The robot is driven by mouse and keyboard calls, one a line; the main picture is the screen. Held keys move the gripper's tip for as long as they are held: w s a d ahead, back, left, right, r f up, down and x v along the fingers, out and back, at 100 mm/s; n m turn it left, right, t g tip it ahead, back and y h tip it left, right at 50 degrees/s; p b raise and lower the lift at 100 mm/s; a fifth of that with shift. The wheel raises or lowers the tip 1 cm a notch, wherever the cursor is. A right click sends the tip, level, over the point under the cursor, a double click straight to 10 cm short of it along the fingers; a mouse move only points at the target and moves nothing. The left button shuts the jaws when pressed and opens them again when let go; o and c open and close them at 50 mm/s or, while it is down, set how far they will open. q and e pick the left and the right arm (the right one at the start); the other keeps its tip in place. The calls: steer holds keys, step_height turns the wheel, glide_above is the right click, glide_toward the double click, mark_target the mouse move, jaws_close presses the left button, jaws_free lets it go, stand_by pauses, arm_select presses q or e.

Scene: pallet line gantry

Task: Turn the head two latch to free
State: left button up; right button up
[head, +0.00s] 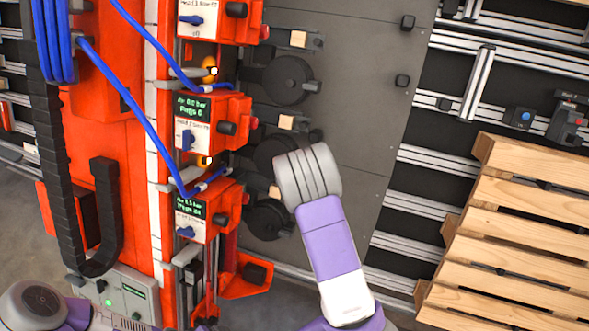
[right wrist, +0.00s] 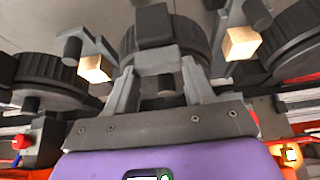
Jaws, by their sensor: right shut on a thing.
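Three orange heads are stacked on the upright column in the head view. The middle one (head: 213,118), apparently head two, has a green-lit display and a blue lever (head: 186,140). A black ribbed wheel (head: 268,153) sits beside it, partly hidden by my right wrist. In the right wrist view, my right gripper (right wrist: 159,68) is shut on a dark block-shaped handle, apparently the head two latch (right wrist: 155,26), in front of the middle wheel. Its turn position is hard to tell. In the head view my wrist hides the right fingers. My left gripper is out of view.
Other wheels stand above (head: 289,80) and below (head: 267,220), with small wooden blocks (head: 298,39) near them. Blue hoses (head: 136,101) cross the column. A wooden pallet (head: 515,237) stands at the right. The grey panel (head: 365,130) right of the wheels is mostly clear.

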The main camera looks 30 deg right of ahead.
steer(key=shift+s+f, duration=0.1)
stand_by(0.5)
steer(key=o, duration=0.8)
steer(key=shift+c, duration=0.2)
steer(key=v, duration=0.7)
steer(key=shift+s+p, duration=0.25)
steer(key=shift+p, duration=0.1)
